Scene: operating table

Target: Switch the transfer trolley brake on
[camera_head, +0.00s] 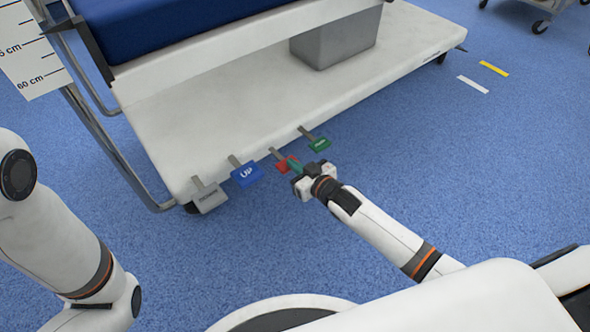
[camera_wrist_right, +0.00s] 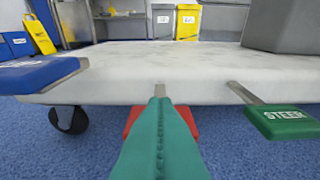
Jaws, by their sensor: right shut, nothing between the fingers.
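The transfer trolley has a pale base (camera_head: 230,105) with a row of pedals along its near edge. A grey pedal (camera_head: 208,197) is at the left, then a blue pedal marked UP (camera_head: 246,174), a red pedal (camera_head: 282,164) and a green pedal (camera_head: 320,145). In the right wrist view the green one reads STEER (camera_wrist_right: 284,121). My right gripper (camera_head: 296,166) is shut and empty at the red pedal. Its teal fingers (camera_wrist_right: 160,140) hide most of the red pedal (camera_wrist_right: 187,118) in the wrist view; I cannot tell whether they touch. My left arm shows at the left, its gripper out of view.
The blue pedal (camera_wrist_right: 40,74) and green pedal flank my right fingers closely. A trolley wheel (camera_wrist_right: 69,119) stands under the base at left. A metal side rail (camera_head: 115,150) runs down the trolley's left end. Blue floor (camera_head: 480,170) is clear to the right.

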